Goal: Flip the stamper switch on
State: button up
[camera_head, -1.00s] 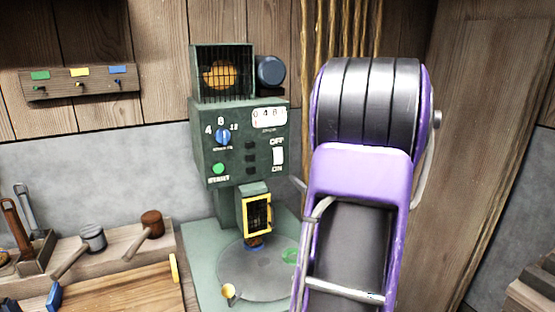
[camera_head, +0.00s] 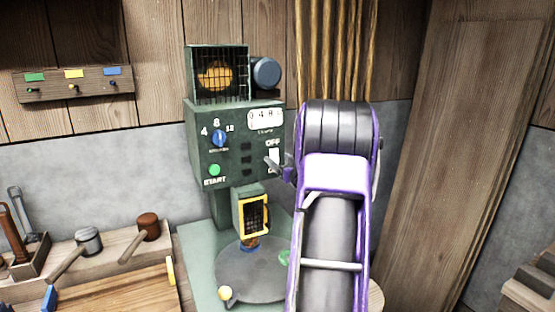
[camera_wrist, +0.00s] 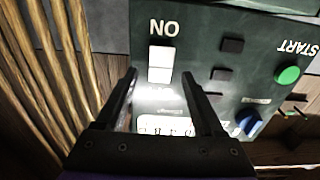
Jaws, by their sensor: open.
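The stamper (camera_head: 200,150) is a green machine with a control panel at the centre of the head view. Its white switch (camera_head: 274,154) sits at the panel's right, below the OFF label; the ON label is mostly hidden by my gripper (camera_head: 272,165). In the wrist view the panel (camera_wrist: 210,40) is upside down, and the switch (camera_wrist: 160,62) lies between the two fingertips of my gripper (camera_wrist: 159,75). The fingers are apart and hold nothing. I cannot tell whether they touch the switch, nor which way it is set.
A green START button (camera_head: 215,170) and a blue dial (camera_head: 219,138) are on the panel's left. A round plate (camera_head: 250,275) lies below the yellow-framed window (camera_head: 253,215). Wooden rods (camera_head: 335,50) hang behind my arm.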

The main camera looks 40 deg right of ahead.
jog(key=shift+x, duration=0.85)
grip_shut()
